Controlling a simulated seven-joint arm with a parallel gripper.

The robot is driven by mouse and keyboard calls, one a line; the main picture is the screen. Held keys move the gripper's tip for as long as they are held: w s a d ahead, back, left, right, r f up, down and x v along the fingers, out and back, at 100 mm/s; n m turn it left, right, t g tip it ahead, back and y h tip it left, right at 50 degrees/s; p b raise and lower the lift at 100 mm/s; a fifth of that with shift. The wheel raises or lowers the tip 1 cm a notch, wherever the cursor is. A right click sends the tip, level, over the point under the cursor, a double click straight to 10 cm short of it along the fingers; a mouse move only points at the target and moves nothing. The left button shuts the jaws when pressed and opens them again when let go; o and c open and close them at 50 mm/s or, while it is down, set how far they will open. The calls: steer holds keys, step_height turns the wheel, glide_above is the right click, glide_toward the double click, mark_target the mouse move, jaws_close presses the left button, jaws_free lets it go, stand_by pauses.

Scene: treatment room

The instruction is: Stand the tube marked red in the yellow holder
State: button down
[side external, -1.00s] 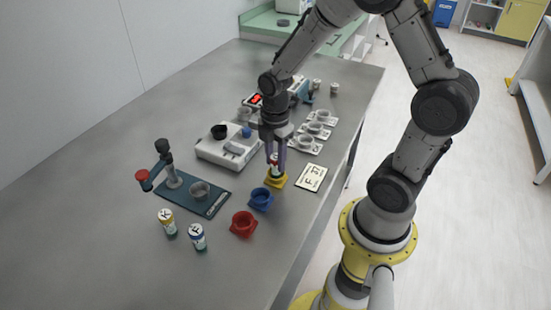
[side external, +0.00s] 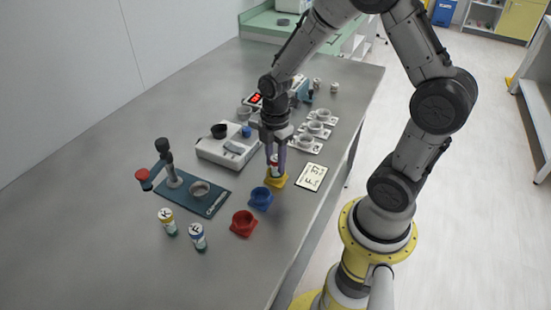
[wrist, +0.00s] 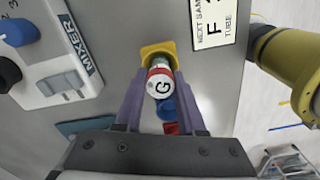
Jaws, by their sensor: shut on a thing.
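The tube marked red (wrist: 160,84) has a white cap with a letter G and a red band below it. My gripper (wrist: 160,92) is shut on it, with a purple finger on each side. The yellow holder (wrist: 152,50) shows directly behind and below the tube in the wrist view. In the side view my gripper (side external: 276,158) points down over the yellow holder (side external: 277,182), and the tube (side external: 273,163) is upright between the fingers. Its lower end is at the holder; I cannot tell whether it rests on the bottom.
A blue holder (side external: 261,199) and a red holder (side external: 243,224) stand nearby. Two other tubes, one with a yellow band (side external: 167,222) and one with a blue band (side external: 198,237), stand at the front left. A label card (side external: 312,177) lies right of the yellow holder; a mixer (side external: 222,152) is to the left.

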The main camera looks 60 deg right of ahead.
mark_target(275, 158)
steer(key=shift+f, duration=0.25)
steer(key=c, duration=0.8)
jaws_free()
steer(key=shift+r, duration=5.5)
